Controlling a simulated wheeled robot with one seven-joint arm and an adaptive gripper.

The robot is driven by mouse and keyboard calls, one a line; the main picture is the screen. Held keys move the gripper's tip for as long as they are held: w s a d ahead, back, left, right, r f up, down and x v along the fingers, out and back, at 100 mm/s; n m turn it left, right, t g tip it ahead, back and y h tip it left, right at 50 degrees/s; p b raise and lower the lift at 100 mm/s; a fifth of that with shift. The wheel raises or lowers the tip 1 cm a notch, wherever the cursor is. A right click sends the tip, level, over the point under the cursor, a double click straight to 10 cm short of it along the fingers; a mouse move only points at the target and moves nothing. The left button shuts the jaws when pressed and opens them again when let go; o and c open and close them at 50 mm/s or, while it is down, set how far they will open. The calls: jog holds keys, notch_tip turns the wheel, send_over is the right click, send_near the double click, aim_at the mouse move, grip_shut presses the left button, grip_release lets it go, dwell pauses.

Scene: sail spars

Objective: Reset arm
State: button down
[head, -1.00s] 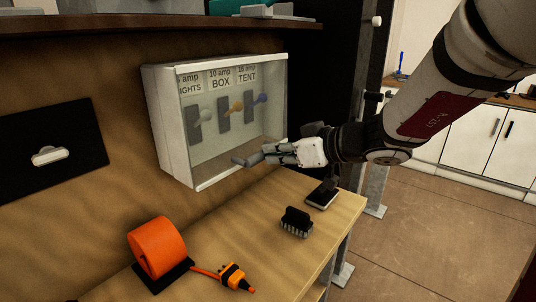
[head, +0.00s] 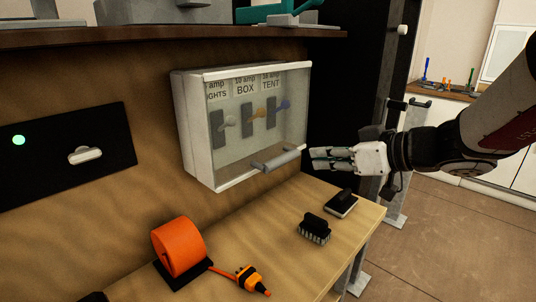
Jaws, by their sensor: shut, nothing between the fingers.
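My gripper (head: 322,160) is shut and empty in the head view. It points left, just right of the switch box's lower right corner, above the wooden bench. The white switch box (head: 201,135) is on the wall with its clear front closed. A grey bar handle (head: 276,161) runs along its lower front edge, apart from my fingertips. Behind the clear front are three switches under labels reading "BOX", "TENT" and a partly hidden "...GHTS". My arm comes in from the right.
The bench (head: 300,265) holds an orange reel (head: 179,246), an orange plug (head: 249,279), a black brush (head: 315,228) and a flat black block (head: 341,203). A black panel (head: 60,155) with a lit green light (head: 19,140) is at left. Open floor lies to the right.

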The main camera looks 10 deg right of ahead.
jog(key=shift+a, duration=0.1)
jog(key=s+a+f+m+g+h, duration=0.1)
jog(key=s+a+f+g, duration=0.1)
jog(key=s+a+g, duration=0.3)
jog(key=s+a+f+m+g, duration=0.1)
jog(key=s+a+f, duration=0.15)
jog(key=s, duration=0.55)
jog(key=s+d+m+h, duration=0.5)
jog(key=s+d+h, duration=0.1)
jog(key=s, duration=0.3)
jog(key=shift+s+h, duration=0.35)
jog(key=shift+h, duration=0.05)
jog(key=shift+d, duration=0.1)
